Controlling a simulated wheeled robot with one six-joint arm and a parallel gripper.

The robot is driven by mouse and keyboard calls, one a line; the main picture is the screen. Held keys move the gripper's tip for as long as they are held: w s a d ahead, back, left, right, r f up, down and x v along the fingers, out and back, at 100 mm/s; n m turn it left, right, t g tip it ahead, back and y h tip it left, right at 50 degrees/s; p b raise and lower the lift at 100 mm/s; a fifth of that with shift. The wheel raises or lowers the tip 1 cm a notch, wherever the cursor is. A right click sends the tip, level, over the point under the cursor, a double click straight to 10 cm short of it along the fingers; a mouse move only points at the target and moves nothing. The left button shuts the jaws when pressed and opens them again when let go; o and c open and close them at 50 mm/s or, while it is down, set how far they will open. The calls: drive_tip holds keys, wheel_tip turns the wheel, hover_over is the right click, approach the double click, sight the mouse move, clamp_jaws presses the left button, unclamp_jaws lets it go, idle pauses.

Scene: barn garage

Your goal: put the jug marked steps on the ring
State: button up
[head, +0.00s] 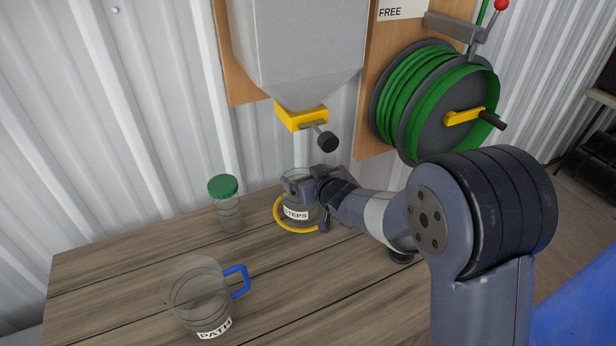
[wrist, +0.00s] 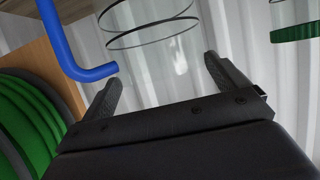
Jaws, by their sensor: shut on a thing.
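The clear jug marked STEPS (head: 297,213) stands upright over the yellow ring (head: 279,222) on the table, under the hopper. The ring shows around its base. I cannot tell if the jug's bottom touches the table. My gripper (head: 302,184) is shut on this jug, high on its body. In the wrist view, the two dark fingers (wrist: 163,80) are on either side of the clear jug wall (wrist: 155,35), and its blue handle (wrist: 70,40) shows at the left. My gripper hides part of the jug in the head view.
A clear jug marked PATH (head: 198,293) with a blue handle stands at the table's front left. A green-lidded jar (head: 228,212) stands left of the ring. The grey hopper (head: 305,60) with a yellow outlet hangs above. A green hose reel (head: 435,100) is on the wall.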

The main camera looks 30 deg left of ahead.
drive_tip(key=shift+f, duration=0.1)
drive_tip(key=o, duration=1)
drive_tip(key=shift+c, duration=0.2)
drive_tip(key=v, duration=1.2)
